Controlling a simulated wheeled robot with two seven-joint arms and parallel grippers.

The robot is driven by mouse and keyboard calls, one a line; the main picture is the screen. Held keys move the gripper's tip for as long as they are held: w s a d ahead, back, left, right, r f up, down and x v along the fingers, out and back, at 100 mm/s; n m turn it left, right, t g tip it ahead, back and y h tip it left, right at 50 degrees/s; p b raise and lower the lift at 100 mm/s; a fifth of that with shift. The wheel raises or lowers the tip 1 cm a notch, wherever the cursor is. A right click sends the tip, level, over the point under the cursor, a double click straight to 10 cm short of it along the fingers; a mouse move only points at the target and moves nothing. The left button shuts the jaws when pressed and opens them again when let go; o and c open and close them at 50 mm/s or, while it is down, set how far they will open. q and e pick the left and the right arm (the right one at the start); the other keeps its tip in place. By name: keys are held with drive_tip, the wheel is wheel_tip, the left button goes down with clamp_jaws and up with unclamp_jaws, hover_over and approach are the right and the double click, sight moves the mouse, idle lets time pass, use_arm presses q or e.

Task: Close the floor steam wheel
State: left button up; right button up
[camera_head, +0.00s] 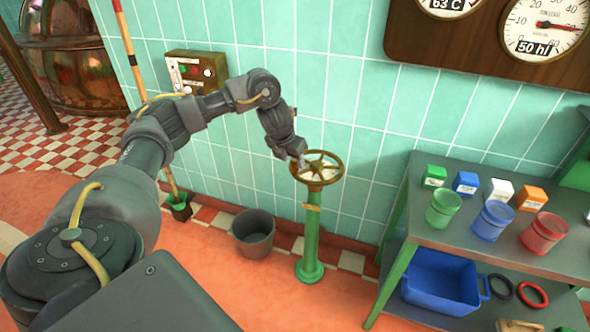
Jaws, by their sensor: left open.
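The floor steam wheel (332,180) is a brass-coloured spoked handwheel. It lies level on top of a green pedestal (312,238) that stands on the floor close to the tiled wall. My left arm reaches in from the left, and my left gripper (301,161) is at the wheel's far-left rim, pointing down. The fingers are small and partly hidden, and I cannot tell whether they touch the rim or a spoke. The left gripper is open. My right gripper is not in view.
A grey bucket (253,236) stands left of the pedestal. A metal shelf table (464,232) on the right holds coloured jars, small boxes and a blue bin (441,284). A control box (195,72) and a gauge board (440,42) hang on the wall. Orange floor in front is clear.

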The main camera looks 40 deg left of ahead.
use_arm(q)
drive_tip(key=x, duration=0.2)
drive_tip(key=shift+w+f, duration=0.1)
drive_tip(key=shift+f, duration=0.15)
drive_tip(key=shift+w+f, duration=0.25)
drive_tip(key=shift+f, duration=0.3)
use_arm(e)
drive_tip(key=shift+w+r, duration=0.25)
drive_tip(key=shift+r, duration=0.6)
use_arm(q)
drive_tip(key=shift+c, duration=0.4)
clamp_jaws()
